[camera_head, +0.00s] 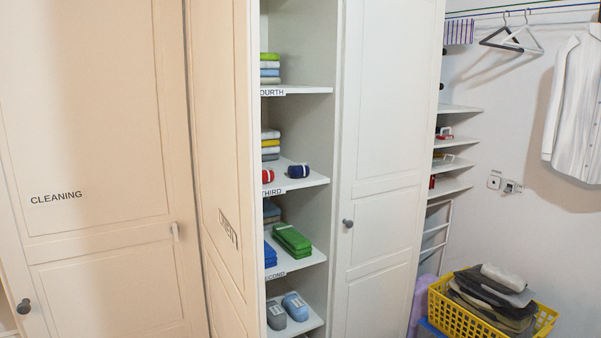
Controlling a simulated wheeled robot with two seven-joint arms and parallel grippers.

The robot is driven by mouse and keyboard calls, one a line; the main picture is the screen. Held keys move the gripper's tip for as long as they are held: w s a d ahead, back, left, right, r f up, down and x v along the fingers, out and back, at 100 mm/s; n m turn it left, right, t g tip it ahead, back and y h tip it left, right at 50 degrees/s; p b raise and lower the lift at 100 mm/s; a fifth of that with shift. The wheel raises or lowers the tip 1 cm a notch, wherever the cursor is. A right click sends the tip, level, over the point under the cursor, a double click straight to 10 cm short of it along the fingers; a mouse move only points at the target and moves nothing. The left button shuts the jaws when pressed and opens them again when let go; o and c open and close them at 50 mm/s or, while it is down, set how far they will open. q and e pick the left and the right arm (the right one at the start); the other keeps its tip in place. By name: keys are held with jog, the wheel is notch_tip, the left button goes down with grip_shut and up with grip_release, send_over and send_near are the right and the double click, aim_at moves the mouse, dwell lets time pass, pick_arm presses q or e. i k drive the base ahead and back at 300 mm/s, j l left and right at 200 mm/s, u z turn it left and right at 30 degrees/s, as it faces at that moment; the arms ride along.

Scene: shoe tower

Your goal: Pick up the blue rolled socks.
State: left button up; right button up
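A small dark blue roll with a light band (298,170), which looks like the blue rolled socks, lies on the shelf labelled THIRD (312,180) inside the open cabinet. A similar red roll (267,175) lies to its left, partly cut off by the open door. Neither of my grippers is in view.
The open cabinet door (225,170) stands left of the shelves and hides their left part. Folded stacks and green folded cloth (292,238) fill other shelves. Blue (295,306) and grey (276,316) items lie on the lowest visible shelf. A yellow basket (462,314) stands at right.

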aim_at(299, 170)
jog(key=i+l, duration=0.15)
jog(key=l, duration=0.2)
jog(key=i+l, duration=0.15)
jog(key=l, duration=0.15)
jog(key=i+l+u, duration=0.1)
jog(key=l, duration=0.25)
jog(key=i+l, duration=0.15)
jog(key=l, duration=0.15)
jog(key=i+l, duration=0.15)
jog(key=l, duration=0.2)
jog(key=i+l+u, duration=0.1)
jog(key=l, duration=0.25)
